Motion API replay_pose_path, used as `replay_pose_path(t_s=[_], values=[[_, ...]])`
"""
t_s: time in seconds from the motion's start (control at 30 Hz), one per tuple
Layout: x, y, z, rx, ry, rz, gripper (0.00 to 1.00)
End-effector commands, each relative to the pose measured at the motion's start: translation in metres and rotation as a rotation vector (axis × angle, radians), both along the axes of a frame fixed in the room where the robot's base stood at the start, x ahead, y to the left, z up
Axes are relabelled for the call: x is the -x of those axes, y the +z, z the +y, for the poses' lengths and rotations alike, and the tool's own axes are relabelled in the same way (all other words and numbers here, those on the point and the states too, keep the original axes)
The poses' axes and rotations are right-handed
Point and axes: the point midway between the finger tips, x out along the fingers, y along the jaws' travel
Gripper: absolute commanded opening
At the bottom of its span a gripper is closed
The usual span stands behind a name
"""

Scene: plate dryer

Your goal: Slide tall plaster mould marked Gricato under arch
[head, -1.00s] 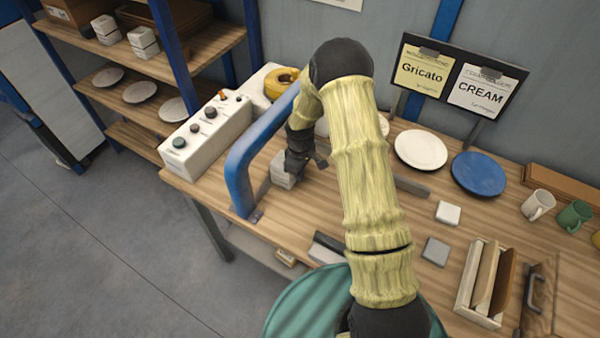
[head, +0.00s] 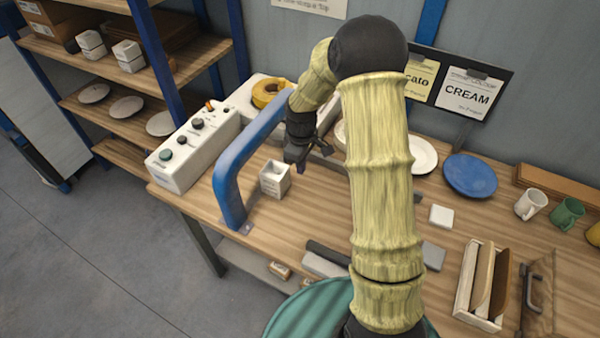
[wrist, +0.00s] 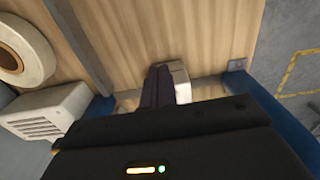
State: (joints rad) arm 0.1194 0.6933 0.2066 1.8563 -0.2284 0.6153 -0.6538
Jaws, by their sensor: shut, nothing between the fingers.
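A pale, box-shaped mould (head: 275,178) with a hollow in its top stands upright on the bench, close to the right side of the blue arch (head: 228,185). No marking on it is readable, and I cannot tell whether any of it is beneath the bar. My gripper (head: 298,164) is shut and empty, behind and a little above the mould, apart from it in the head view. In the wrist view the shut fingers (wrist: 160,84) point down and overlap the left side of the mould (wrist: 181,82). The arch's foot (wrist: 237,67) shows to the right.
A white control box (head: 190,150) stands left of the arch, with a yellow roll (head: 270,93) behind it. A white plate (head: 423,155), a blue plate (head: 470,176) and mugs (head: 531,204) lie to the right. My arm hides part of the Gricato sign (head: 421,78).

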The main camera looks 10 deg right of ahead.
Motion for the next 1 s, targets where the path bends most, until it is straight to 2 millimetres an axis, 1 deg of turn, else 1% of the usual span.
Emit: replay_pose_path(t_s=[0.33,0.47,0.57,0.67,0.8,0.87,1.0], values=[[0.001,0.002,0.000,0.001,-0.006,-0.002,0.00],[0.011,0.014,0.002,0.004,-0.047,-0.016,0.00],[0.028,0.031,0.001,0.007,-0.124,-0.038,0.00],[0.052,0.052,-0.001,0.005,-0.237,-0.069,0.00],[0.092,0.078,-0.007,-0.009,-0.424,-0.118,0.00],[0.110,0.088,-0.008,-0.019,-0.505,-0.138,0.00],[0.153,0.104,-0.012,-0.054,-0.690,-0.181,0.00]])
